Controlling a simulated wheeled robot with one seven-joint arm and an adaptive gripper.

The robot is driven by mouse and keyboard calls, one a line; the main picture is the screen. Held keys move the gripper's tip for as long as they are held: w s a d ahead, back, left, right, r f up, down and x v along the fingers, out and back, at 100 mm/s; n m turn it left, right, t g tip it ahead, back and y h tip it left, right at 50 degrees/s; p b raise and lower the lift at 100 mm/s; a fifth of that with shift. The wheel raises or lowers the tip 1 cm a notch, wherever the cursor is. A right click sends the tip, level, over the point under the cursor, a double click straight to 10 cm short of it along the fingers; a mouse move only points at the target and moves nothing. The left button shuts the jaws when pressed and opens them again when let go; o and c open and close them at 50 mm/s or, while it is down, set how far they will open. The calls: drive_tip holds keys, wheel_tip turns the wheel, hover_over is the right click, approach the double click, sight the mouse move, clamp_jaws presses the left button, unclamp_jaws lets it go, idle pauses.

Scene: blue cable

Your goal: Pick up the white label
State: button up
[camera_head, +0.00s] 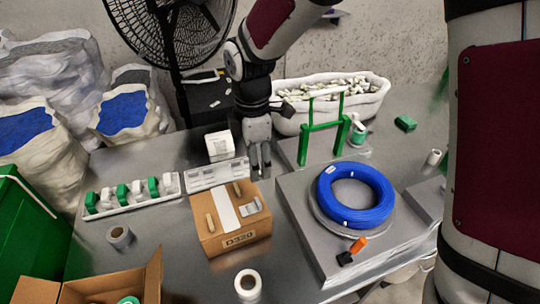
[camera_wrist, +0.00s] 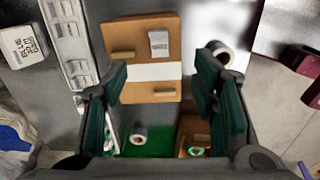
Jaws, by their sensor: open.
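A small white label (camera_head: 250,206) with dark print lies on top of the cardboard box (camera_head: 240,240), on its right side. In the wrist view the label (camera_wrist: 158,43) shows on the box (camera_wrist: 150,22), beyond the fingertips and between their lines. My gripper (camera_head: 260,175) points down near the box's back edge in the head view. In the wrist view my gripper (camera_wrist: 160,85) has its two green-padded fingers wide apart, with nothing held between them. The fingers are apart from the label. How high they are above the box is hard to tell.
A white strip and two wooden handles lie on the box top. A white printed box (camera_head: 220,145) and a white rack (camera_head: 216,174) stand behind it. A blue cable coil (camera_head: 356,195) lies on a raised platform at right. A white roll (camera_head: 248,284) stands in front.

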wheel_tip(320, 180, down, 2)
hover_over(258, 201)
drive_tip(key=shift+n, duration=0.4)
drive_tip(key=f, duration=0.8)
drive_tip(key=shift+w+d+f, duration=0.15)
drive_tip(key=shift+d+f, duration=0.05)
drive_tip(key=shift+d, duration=0.05)
drive_tip(key=shift+a+f, duration=0.2)
drive_tip(key=shift+f, duration=2.5)
drive_tip(key=c, duration=0.9)
drive_tip(key=shift+r, duration=0.1)
